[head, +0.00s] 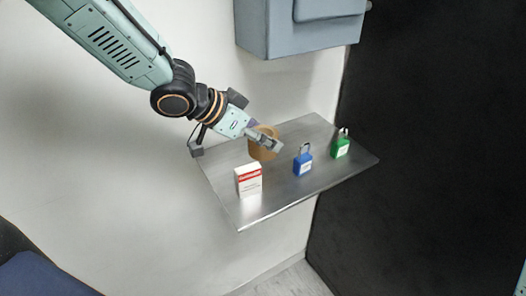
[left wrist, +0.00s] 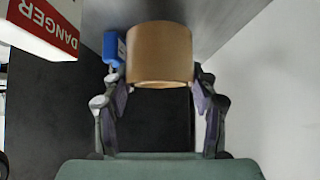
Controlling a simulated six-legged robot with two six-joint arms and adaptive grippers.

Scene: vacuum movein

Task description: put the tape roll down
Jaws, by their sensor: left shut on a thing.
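The tan tape roll (head: 262,150) is held in my left gripper (head: 262,138), over the back part of a grey metal shelf (head: 285,200). In the left wrist view the roll (left wrist: 160,52) sits between the two fingertips, which touch it on both sides. From these frames I cannot tell whether the roll touches the shelf. Part of the roll is hidden behind the gripper in the head view. My right gripper is not in view.
A white and red box (head: 248,181) stands at the shelf's front left. A blue padlock (head: 303,160) and a green padlock (head: 341,144) stand to the right. A grey cabinet (head: 300,35) hangs above. The shelf's front middle is clear.

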